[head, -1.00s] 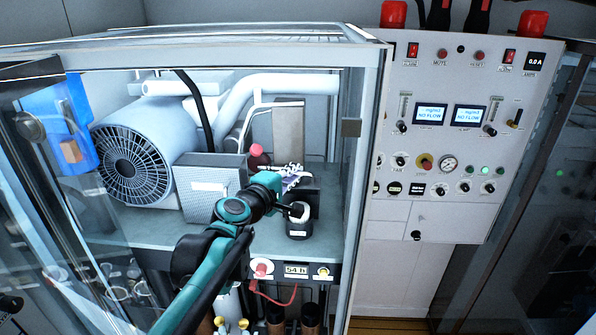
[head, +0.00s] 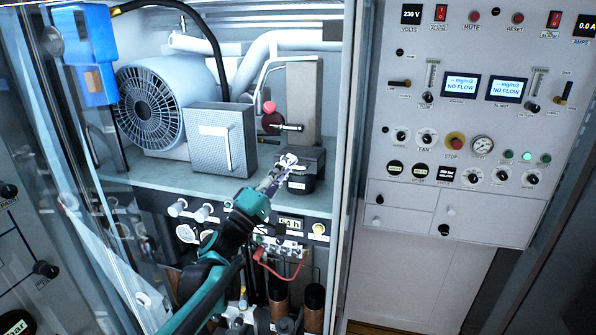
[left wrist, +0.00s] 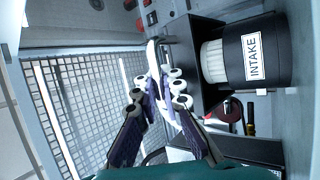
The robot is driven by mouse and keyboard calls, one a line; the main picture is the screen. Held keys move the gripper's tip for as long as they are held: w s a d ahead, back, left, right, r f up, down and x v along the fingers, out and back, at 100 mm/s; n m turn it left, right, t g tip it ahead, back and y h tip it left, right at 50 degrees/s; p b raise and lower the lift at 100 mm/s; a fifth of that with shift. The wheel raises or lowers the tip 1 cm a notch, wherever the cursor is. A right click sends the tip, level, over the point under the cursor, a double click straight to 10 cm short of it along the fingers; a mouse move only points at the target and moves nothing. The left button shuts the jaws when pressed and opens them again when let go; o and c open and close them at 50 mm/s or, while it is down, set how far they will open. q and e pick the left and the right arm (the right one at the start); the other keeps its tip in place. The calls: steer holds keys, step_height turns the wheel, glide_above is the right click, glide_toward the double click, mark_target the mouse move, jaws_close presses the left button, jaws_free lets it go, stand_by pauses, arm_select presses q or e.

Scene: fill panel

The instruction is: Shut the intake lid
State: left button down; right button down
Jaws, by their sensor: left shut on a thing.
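The intake (head: 302,184) is a black canister on the shelf inside the cabinet. Its INTAKE label (left wrist: 254,57) and white ribbed filter (left wrist: 213,62) show in the left wrist view. A black slab, which looks like the intake lid (left wrist: 190,62), stands beside the filter end; the filter is still exposed. My left gripper (head: 279,172) is at the canister's left side in the head view. In the left wrist view its purple-and-white fingers (left wrist: 160,90) are closed at the lid's near edge. The exact grip is hidden by the fingers. My right gripper is not in view.
A finned motor (head: 165,105) and a grey mesh box (head: 222,138) stand left of the intake. A glass door (head: 75,150) is at the left. The control panel (head: 470,110) is at the right. A red loose wire (head: 275,270) hangs below the shelf.

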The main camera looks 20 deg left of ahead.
mark_target(301, 158)
arm_select(q)
steer(key=shift+f+m+t+h+b, duration=0.4)
steer(key=shift+f+m+h+b, duration=0.65)
steer(key=shift+f+b, duration=0.4)
steer(key=shift+s+d+f+m+h+b, duration=0.1)
steer(key=shift+s+f+m+h+b, duration=0.05)
steer(key=shift+f+m+h+b, duration=0.15)
steer(key=shift+r, duration=0.1)
steer(key=c, duration=1.9)
jaws_free()
steer(key=shift+s, duration=0.1)
steer(key=v, duration=1.2)
